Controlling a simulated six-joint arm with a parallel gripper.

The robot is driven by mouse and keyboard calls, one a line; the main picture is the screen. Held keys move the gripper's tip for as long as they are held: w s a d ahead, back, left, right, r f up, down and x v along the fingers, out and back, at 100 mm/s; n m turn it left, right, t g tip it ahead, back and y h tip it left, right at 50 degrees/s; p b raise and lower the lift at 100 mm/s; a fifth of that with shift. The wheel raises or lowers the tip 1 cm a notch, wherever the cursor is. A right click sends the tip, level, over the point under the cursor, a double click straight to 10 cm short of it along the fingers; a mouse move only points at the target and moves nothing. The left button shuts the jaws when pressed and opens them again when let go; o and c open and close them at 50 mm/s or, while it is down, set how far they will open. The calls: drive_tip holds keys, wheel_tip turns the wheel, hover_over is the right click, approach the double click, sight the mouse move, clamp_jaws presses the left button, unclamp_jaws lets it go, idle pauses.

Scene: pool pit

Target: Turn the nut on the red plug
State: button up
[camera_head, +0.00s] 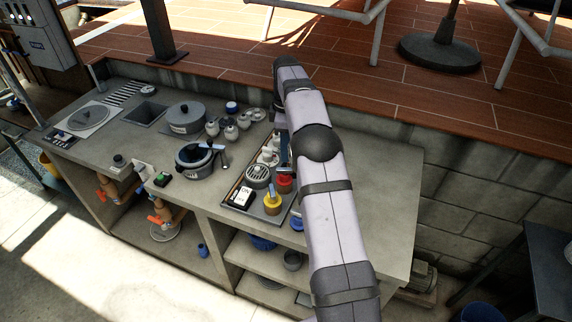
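The red plug (284,184) stands in the tray (236,209) on the counter, just left of my arm. Its nut is too small to make out clearly. My gripper (286,163) points down just above the red plug, partly hidden behind my arm. I cannot tell whether its fingers touch the plug or whether they are open or shut. A yellow plug-like piece (272,202) stands in the tray, in front and to the left of the red one.
The tray also holds a round grey strainer (258,175) and a black-and-white box (242,197). A dark pot (195,157) and a lidded grey pot (186,118) stand to the left. The counter (385,190) right of my arm is clear. A tiled ledge borders the back.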

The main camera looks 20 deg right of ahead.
sight(286, 169)
drive_tip(key=shift+n, duration=0.6)
drive_tip(key=shift+f+p, duration=1.35)
drive_tip(key=shift+f, duration=2.3)
drive_tip(key=shift+c, duration=0.7)
clamp_jaws()
